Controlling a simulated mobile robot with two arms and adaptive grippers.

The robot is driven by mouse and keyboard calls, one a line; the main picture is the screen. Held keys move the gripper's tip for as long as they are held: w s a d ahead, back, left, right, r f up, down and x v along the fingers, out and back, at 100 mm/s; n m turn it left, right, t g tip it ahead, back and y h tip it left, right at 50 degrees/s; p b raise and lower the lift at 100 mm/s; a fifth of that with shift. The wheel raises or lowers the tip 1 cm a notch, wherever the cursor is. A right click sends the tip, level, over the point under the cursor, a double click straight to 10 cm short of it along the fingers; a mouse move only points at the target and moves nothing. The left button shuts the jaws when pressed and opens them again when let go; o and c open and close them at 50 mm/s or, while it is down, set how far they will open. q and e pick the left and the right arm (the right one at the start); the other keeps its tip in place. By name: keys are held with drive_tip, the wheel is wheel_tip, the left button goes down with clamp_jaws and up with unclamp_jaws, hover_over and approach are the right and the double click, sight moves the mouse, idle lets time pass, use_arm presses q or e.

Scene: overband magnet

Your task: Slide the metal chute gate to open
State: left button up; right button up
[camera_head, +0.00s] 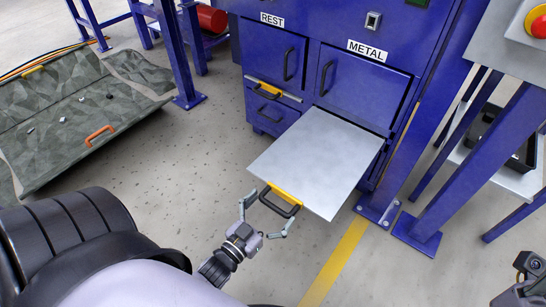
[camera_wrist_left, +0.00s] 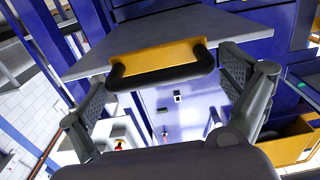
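The metal chute gate (camera_head: 318,160) is a flat grey plate. It sticks far out of the blue cabinet below the door labelled METAL, with a yellow bracket (camera_head: 285,192) and black handle (camera_head: 279,203) on its front edge. My left gripper (camera_head: 265,219) is at this handle with its fingers spread apart. In the left wrist view the handle (camera_wrist_left: 162,72) lies between the two open fingers (camera_wrist_left: 165,85), and I see no grip on it. Part of what looks like my right gripper (camera_head: 528,277) shows at the lower right edge; its fingers cannot be made out.
The REST gate (camera_head: 273,90), with a similar yellow bracket, sits close against the cabinet to the left. A blue post (camera_head: 418,150) stands right of the plate. The floor (camera_head: 185,165) before the cabinet is clear.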

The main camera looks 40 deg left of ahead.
idle(0.3)
use_arm(q)
drive_tip(key=s, duration=1.2)
drive_tip(key=shift+a, duration=0.2)
drive_tip(key=shift+w, duration=0.1)
